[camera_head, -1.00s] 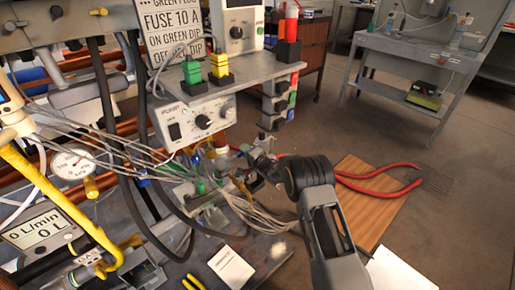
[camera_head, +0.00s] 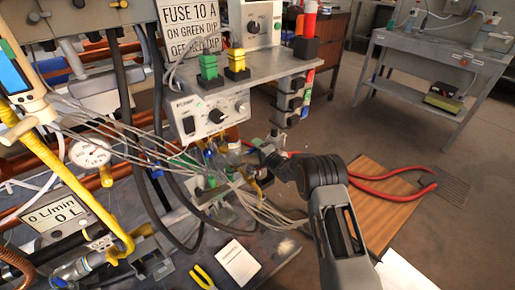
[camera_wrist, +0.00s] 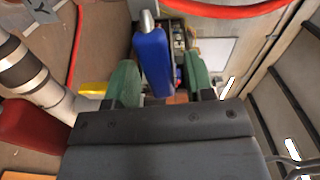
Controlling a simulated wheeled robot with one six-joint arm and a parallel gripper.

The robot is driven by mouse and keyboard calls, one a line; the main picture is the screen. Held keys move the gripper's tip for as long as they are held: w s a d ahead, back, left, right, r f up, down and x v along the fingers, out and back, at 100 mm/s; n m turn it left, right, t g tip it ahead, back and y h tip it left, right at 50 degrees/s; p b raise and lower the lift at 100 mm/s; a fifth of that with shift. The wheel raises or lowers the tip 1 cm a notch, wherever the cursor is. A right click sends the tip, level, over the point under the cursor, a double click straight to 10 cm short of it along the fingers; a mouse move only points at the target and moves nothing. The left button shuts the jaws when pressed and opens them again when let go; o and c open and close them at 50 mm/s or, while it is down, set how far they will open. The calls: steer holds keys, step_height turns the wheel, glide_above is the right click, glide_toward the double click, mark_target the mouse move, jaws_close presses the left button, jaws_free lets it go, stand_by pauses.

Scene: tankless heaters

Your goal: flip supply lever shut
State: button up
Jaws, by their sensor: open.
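A blue bar-shaped handle (camera_wrist: 154,58) with a metal end stands between my gripper's green fingers in the wrist view. It may be the supply lever; no label on it shows. My gripper (camera_wrist: 161,82) is open. The left finger is close beside the blue handle, and a gap shows between the handle and the right finger. I cannot tell whether either finger touches it. In the head view my gripper (camera_head: 252,158) is by the cluttered bench below the control box, its fingers too small to read. A long yellow handle (camera_head: 75,190) is at the left.
A control box (camera_head: 212,112) and a shelf (camera_head: 258,80) with green and yellow plugs stand above. Many wires (camera_head: 125,140) cross the middle. Red-handled tool (camera_head: 390,190) lies on a brown board (camera_head: 375,225) at right.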

steer(key=p+v, duration=0.3)
steer(key=v, duration=1)
steer(key=shift+s+d, duration=0.25)
steer(key=shift+s, duration=0.05)
